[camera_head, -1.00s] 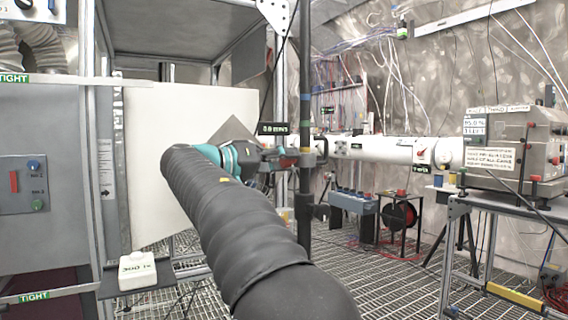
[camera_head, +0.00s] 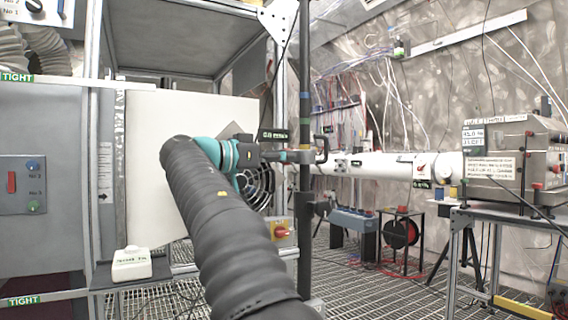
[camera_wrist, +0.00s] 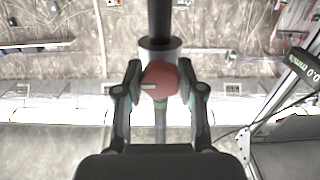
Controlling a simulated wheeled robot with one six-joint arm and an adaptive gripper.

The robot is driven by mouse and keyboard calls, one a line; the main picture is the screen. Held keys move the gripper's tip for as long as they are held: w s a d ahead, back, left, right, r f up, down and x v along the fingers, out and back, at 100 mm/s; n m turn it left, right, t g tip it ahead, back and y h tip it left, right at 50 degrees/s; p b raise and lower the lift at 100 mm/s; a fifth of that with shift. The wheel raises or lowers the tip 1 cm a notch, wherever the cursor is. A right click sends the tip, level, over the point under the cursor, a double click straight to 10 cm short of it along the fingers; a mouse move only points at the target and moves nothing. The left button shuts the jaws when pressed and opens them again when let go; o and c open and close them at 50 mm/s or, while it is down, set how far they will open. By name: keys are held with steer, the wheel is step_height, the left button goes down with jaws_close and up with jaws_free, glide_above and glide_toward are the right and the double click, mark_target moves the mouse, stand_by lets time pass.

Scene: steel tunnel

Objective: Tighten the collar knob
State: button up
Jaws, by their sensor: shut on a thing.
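In the wrist view a red knob (camera_wrist: 160,74) with a pale mark on it sits between the two fingers of my gripper (camera_wrist: 159,88), which is shut on it. Behind the knob is a grey metal collar (camera_wrist: 160,46) around a dark upright pole (camera_wrist: 160,16). In the head view the pole (camera_head: 305,90) stands right of centre. My gripper (camera_head: 300,155) reaches it at about mid height, and the knob is hidden there by the gripper.
A small black readout (camera_head: 273,135) hangs just above my gripper. A fan (camera_head: 258,186) and a red switch (camera_head: 281,232) are close below. A white pipe (camera_head: 380,164) runs right to a bench (camera_head: 500,215) with a grey instrument. Grating floor (camera_head: 370,285) is open at the lower right.

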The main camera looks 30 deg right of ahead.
stand_by(0.4)
steer(key=o, duration=1.2)
steer(key=shift+c, duration=0.2)
steer(key=a, duration=1.2)
steer(key=shift+s, duration=0.2)
